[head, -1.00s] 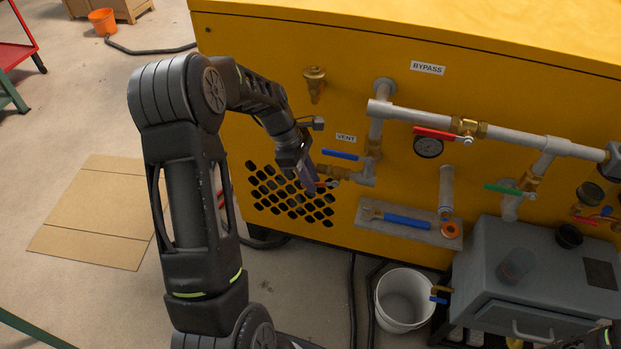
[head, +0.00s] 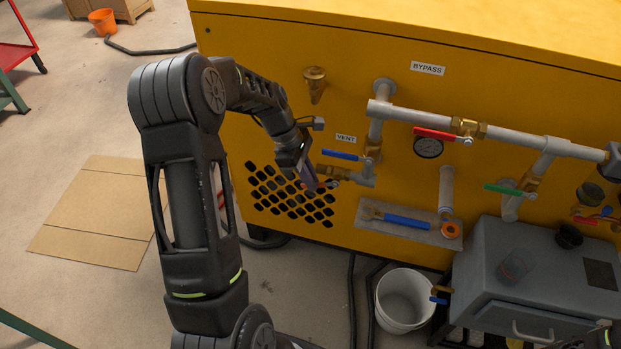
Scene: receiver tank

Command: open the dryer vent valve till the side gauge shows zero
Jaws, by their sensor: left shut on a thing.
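The VENT label (head: 346,138) is on the yellow panel, above a blue lever (head: 340,155) that lies about level, pointing left from its brass valve (head: 373,149). A brass fitting (head: 328,171) ends the pipe below it. My left gripper (head: 311,184) is at the left end of this fitting, below the blue lever. It is shut on a small part there, mostly hidden by the fingers; a bit of orange-red shows beside them. A round gauge (head: 428,147) sits under the red lever to the right; its needle is too small to read.
The BYPASS pipe (head: 410,112) with its red lever (head: 436,134) runs right. A green lever (head: 503,189) is above the grey box (head: 536,263). A shelf (head: 376,225) holds a blue-handled tool. A white bucket (head: 404,300) stands on the floor.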

